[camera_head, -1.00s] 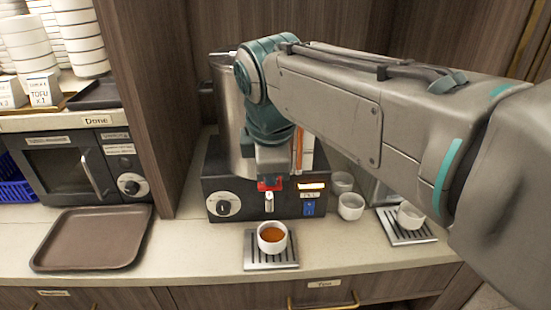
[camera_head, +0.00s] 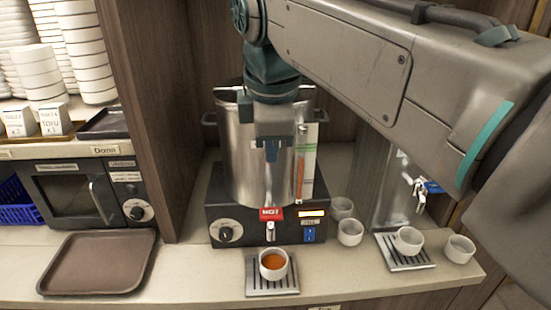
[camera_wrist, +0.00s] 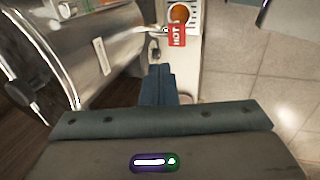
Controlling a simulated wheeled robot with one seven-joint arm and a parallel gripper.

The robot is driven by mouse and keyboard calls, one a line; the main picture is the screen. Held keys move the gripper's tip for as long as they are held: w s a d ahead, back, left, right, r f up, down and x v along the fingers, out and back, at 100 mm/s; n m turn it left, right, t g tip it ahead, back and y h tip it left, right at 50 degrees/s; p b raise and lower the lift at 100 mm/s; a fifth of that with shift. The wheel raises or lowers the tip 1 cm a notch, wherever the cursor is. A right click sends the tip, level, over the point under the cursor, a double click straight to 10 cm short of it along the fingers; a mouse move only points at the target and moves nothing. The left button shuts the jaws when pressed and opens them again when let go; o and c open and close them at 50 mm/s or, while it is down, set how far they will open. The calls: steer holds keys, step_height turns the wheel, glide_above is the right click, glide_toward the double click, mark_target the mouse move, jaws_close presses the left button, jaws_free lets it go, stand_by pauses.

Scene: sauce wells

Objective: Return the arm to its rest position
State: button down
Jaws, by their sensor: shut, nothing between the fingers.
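My gripper (camera_head: 272,150) hangs in front of the steel urn (camera_head: 240,160), above its red HOT tag (camera_head: 271,214). Its fingers are shut and empty, and they also show in the wrist view (camera_wrist: 158,70). A white cup (camera_head: 273,264) with orange-brown liquid stands on the drip tray (camera_head: 257,289) below the urn's tap. The cup shows in the wrist view (camera_wrist: 190,12) too, beyond the HOT tag. My arm reaches in from the right and hides part of the back wall.
Empty white cups stand right of the urn base (camera_head: 350,232), on a second drip tray (camera_head: 408,240) and near the counter's right end (camera_head: 459,249). A brown tray (camera_head: 98,262) lies at left before a microwave (camera_head: 75,192). A wooden divider (camera_head: 150,110) rises left of the urn.

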steer(key=shift+r, duration=0.6)
steer(key=s+d+f+m, duration=0.4)
steer(key=d+f+m, duration=0.5)
steer(key=f, duration=0.3)
steer(key=s+d+f+m, duration=0.4)
steer(key=d+f+m, duration=0.6)
steer(key=f+m, duration=0.1)
steer(key=shift+s+d+f+g+h, duration=0.15)
steer(key=shift+f+g+h, duration=0.15)
steer(key=shift+f, duration=0.6)
steer(key=shift+r, duration=0.1)
steer(key=w+a+r+n+g+p, duration=0.1)
steer(key=w+a+r+n, duration=0.4)
steer(key=a+r+n, duration=0.5)
steer(key=w+a+r+n+g+p, duration=0.2)
steer(key=w+a+r+n, duration=0.3)
steer(key=a+r+n, duration=0.4)
step_height(320, 180, up, 6)
steer(key=shift+a+n+p, duration=0.35)
steer(key=shift+n+p, duration=0.1)
steer(key=shift+n, duration=0.05)
